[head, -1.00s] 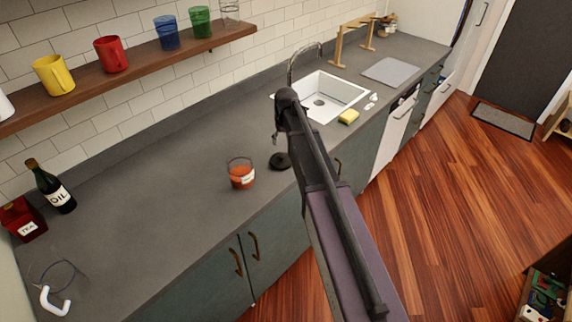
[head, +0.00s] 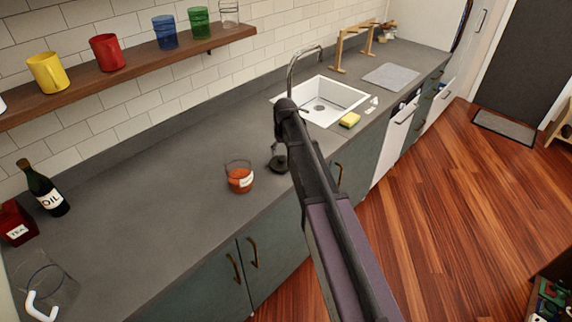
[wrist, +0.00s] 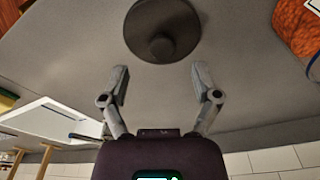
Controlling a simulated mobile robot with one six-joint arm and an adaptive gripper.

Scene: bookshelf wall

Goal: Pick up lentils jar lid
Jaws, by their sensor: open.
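The lid is a dark round disc with a knob on top, lying on the grey counter (head: 140,200). It shows in the head view (head: 279,166), partly covered by my arm, and at the top middle of the wrist view (wrist: 150,22). The lentils jar (head: 240,182) is open glass with orange contents and a pale label, just left of the lid. It shows partly at the wrist view's upper right (wrist: 296,28). My gripper (wrist: 160,72) is open and empty, with the knob just beyond the gap between its fingertips. The head view shows it small and dark, close above the lid.
A white sink (head: 330,98) and a yellow sponge (head: 349,120) are to the right. An oil bottle (head: 45,190), a red tea tin (head: 17,222) and a glass container with a white handle (head: 42,305) stand at the left. The middle counter is clear. A mug shelf (head: 130,68) hangs above.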

